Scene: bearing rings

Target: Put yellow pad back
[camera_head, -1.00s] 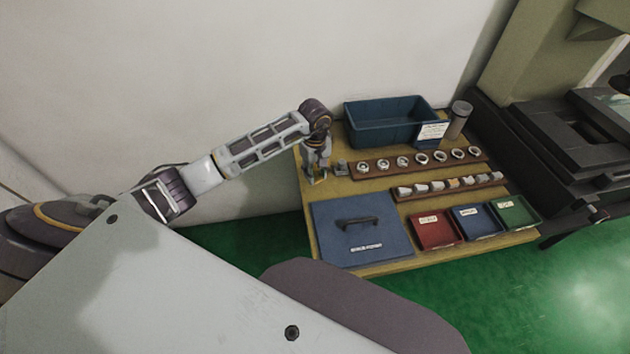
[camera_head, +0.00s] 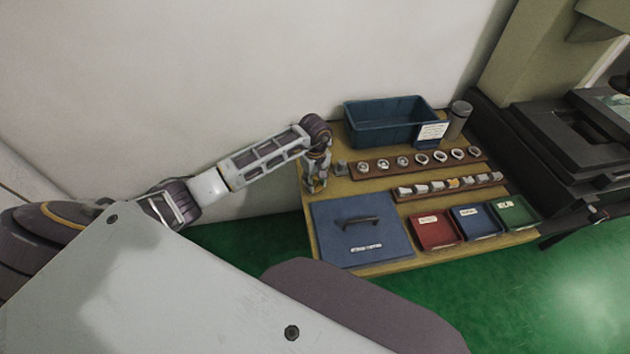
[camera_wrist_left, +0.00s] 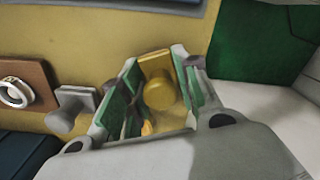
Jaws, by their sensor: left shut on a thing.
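The yellow pad (camera_wrist_left: 160,90), a small block with a round knob, shows in the left wrist view between the green-lined fingers of my left gripper (camera_head: 316,187). The gripper is shut on it. In the head view the gripper is at the left end of the wooden table, pointing down, and the pad is hidden or too small to make out. I cannot tell whether the pad touches the tabletop. A similar grey pad with a knob (camera_wrist_left: 75,108) stands beside the gripper; it also shows in the head view (camera_head: 341,168). My right gripper is not in view.
Two brown racks (camera_head: 375,170) hold several rings and several small cylindrical parts. A dark blue bin (camera_head: 385,125) stands at the back. A blue lid with a handle (camera_head: 338,243) and red (camera_head: 435,241), blue (camera_head: 478,234) and green (camera_head: 517,225) trays line the front.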

